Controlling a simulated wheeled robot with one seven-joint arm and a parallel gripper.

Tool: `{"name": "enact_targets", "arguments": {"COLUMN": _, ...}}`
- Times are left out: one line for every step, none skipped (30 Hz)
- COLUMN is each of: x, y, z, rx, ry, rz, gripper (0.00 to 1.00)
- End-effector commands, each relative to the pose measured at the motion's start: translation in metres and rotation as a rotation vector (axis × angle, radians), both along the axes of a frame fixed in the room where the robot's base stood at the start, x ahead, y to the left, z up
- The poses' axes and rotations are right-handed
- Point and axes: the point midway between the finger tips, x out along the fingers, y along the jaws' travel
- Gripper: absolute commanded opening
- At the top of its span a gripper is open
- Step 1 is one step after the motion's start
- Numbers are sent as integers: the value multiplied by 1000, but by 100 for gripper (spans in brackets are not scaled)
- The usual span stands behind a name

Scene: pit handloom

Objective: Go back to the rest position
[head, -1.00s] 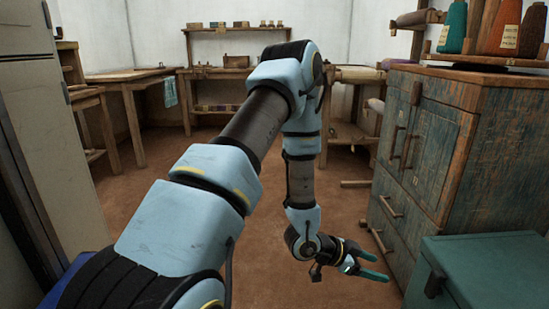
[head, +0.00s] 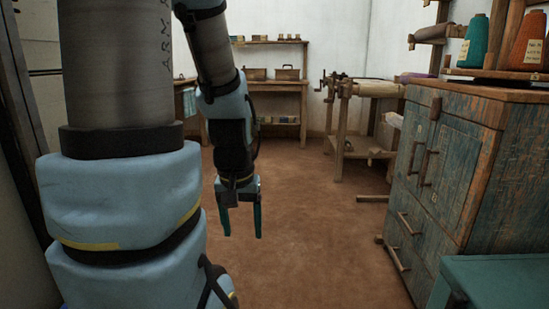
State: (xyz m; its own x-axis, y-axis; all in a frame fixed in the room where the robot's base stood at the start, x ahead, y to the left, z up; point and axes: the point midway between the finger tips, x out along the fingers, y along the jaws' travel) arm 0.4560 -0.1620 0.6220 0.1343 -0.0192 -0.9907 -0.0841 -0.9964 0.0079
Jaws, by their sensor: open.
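My gripper (head: 241,232) hangs in the middle left of the head view with its two teal fingers pointing down. The fingers are apart and nothing is between them. Bare brown floor (head: 300,240) shows behind and below it. My arm rises along the left side of the picture and bends over at the top, where its upper part is out of view. The gripper touches nothing that I can see.
A worn blue-green wooden cabinet (head: 440,185) stands at the right, with thread cones (head: 474,42) above it. A teal chest (head: 500,278) is at the lower right. A wooden frame with a roller (head: 372,88) and a shelf table (head: 272,87) stand at the back. The middle floor is clear.

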Motion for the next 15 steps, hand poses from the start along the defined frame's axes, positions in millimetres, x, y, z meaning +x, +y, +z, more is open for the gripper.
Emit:
{"name": "enact_targets", "arguments": {"x": 2, "y": -1, "z": 19, "rx": 2, "ry": -2, "rz": -9, "gripper": 70}}
{"name": "enact_targets", "arguments": {"x": 2, "y": -1, "z": 25, "rx": 2, "ry": -2, "rz": -10, "gripper": 70}}
{"name": "enact_targets", "arguments": {"x": 2, "y": -1, "z": 32, "rx": 2, "ry": -2, "rz": -11, "gripper": 70}}
{"name": "enact_targets", "arguments": {"x": 3, "y": -1, "z": 37, "rx": 2, "ry": -2, "rz": -12, "gripper": 70}}
{"name": "enact_targets", "arguments": {"x": 3, "y": -1, "z": 43, "rx": 2, "ry": -2, "rz": -12, "gripper": 70}}
{"name": "enact_targets", "arguments": {"x": 3, "y": -2, "z": 51, "rx": 3, "ry": -2, "rz": -13, "gripper": 70}}
{"name": "enact_targets", "arguments": {"x": 3, "y": -1, "z": 58, "rx": 2, "ry": -3, "rz": -13, "gripper": 70}}
{"name": "enact_targets", "arguments": {"x": 3, "y": -2, "z": 64, "rx": 3, "ry": -3, "rz": -13, "gripper": 70}}
{"name": "enact_targets", "arguments": {"x": 3, "y": -2, "z": 74, "rx": 4, "ry": -3, "rz": -14, "gripper": 70}}
{"name": "enact_targets", "arguments": {"x": 3, "y": -2, "z": 82, "rx": 4, "ry": -3, "rz": -14, "gripper": 70}}
{"name": "enact_targets", "arguments": {"x": 3, "y": -2, "z": 90, "rx": 4, "ry": -3, "rz": -14, "gripper": 70}}
{"name": "enact_targets", "arguments": {"x": 3, "y": -2, "z": 102, "rx": 4, "ry": -3, "rz": -15, "gripper": 70}}
{"name": "enact_targets", "arguments": {"x": 3, "y": -2, "z": 112, "rx": 4, "ry": -3, "rz": -15, "gripper": 70}}
{"name": "enact_targets", "arguments": {"x": 3, "y": -2, "z": 121, "rx": 4, "ry": -3, "rz": -15, "gripper": 70}}
{"name": "enact_targets", "arguments": {"x": 3, "y": -2, "z": 135, "rx": 4, "ry": -3, "rz": -15, "gripper": 70}}
